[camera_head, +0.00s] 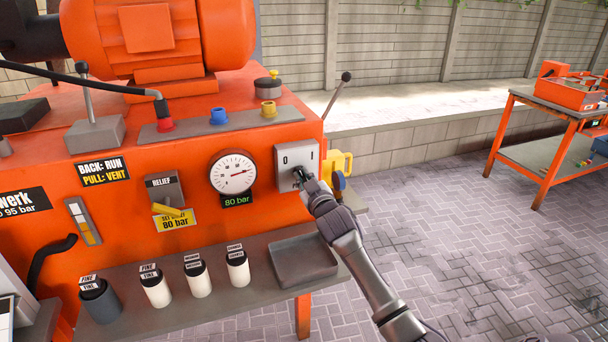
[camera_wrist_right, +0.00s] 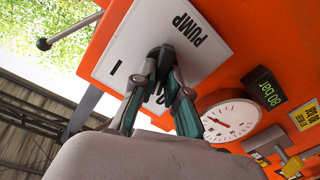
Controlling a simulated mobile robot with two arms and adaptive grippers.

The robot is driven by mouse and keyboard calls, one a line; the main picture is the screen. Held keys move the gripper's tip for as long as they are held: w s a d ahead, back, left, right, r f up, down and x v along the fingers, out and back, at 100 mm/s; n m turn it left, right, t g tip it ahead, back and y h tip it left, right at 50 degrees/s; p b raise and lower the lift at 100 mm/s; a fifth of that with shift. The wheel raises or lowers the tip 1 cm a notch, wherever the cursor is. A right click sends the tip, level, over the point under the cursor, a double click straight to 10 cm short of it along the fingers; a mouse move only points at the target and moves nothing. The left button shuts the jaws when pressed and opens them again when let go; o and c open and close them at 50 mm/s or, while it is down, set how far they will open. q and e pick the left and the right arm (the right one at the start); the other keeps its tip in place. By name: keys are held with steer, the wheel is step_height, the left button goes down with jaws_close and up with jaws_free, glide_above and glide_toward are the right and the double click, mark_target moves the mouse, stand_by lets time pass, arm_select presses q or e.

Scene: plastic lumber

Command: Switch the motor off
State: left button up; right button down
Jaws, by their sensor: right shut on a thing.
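The orange motor (camera_head: 140,35) sits on top of the orange machine. The light grey switch plate (camera_head: 297,155) is on the machine's front right, marked 0 on the left and I on the right. In the right wrist view, the plate (camera_wrist_right: 125,55) reads PUMP. My right gripper (camera_head: 303,178) is at the plate's lower part. In the right wrist view, its fingers (camera_wrist_right: 162,72) are shut on the dark switch knob (camera_wrist_right: 160,52). The fingers partly hide the knob, so I cannot tell its setting. My left gripper is not in view.
A pressure gauge (camera_head: 233,172) with an 80 bar display (camera_head: 237,200) is left of the switch. Several labelled cups and an empty tray (camera_head: 303,262) are on the shelf below.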

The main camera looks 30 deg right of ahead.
steer(key=shift+n, duration=1.1)
steer(key=c, duration=1.2)
jaws_free()
steer(key=v, duration=1.2)
steer(key=shift+a, duration=0.1)
